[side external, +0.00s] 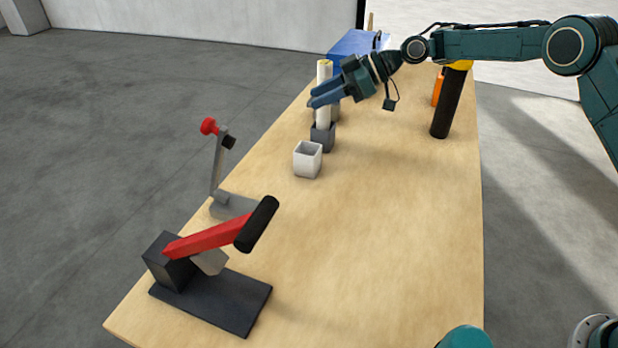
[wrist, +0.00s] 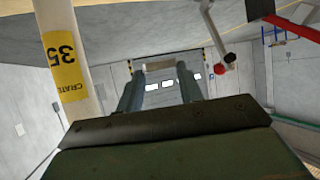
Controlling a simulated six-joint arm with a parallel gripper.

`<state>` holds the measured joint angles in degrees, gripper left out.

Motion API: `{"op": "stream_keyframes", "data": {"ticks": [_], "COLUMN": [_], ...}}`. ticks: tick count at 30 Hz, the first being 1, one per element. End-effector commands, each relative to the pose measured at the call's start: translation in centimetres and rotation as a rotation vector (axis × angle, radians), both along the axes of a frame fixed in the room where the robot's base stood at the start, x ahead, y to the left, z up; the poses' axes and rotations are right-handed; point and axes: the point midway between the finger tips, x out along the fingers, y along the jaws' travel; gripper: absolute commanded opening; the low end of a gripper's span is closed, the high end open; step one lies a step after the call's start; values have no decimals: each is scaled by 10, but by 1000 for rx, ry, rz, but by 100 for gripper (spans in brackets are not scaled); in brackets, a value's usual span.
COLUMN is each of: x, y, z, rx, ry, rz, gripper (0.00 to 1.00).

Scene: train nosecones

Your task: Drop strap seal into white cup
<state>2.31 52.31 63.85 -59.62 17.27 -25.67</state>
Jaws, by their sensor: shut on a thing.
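The white cup (side external: 307,160), square and open at the top, stands upright on the table in the side external view. My gripper (side external: 313,98) is above the table, behind and higher than the cup, with its fingers pointing left. In the wrist view my gripper (wrist: 156,70) is shut on a small tan piece at its fingertips, which I take to be the strap seal (wrist: 158,66). The seal cannot be made out in the side external view. The cup is not seen in the wrist view.
A tall white cylinder (side external: 323,72) with a yellow label (wrist: 64,68) stands in a dark grey holder (side external: 322,139), close beside my gripper. A red-handled lever press (side external: 212,238), a grey lever (side external: 232,206) and a black cylinder (side external: 447,103) stand on the table (side external: 390,240). Its middle is clear.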

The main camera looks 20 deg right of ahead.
Motion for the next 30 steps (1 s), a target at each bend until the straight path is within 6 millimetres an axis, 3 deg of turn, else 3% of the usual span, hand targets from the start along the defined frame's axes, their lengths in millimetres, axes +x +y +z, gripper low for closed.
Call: {"op": "stream_keyframes", "data": {"ticks": [8,24,26,30], "x": [0,0,-1,-1], "y": [0,1,1,1], "z": [-12,-55,-57,-59], "rx": [1,0,0,0], "ry": [2,1,1,0], "rz": [0,0,0,0], "gripper": [11,11,2,1]}}
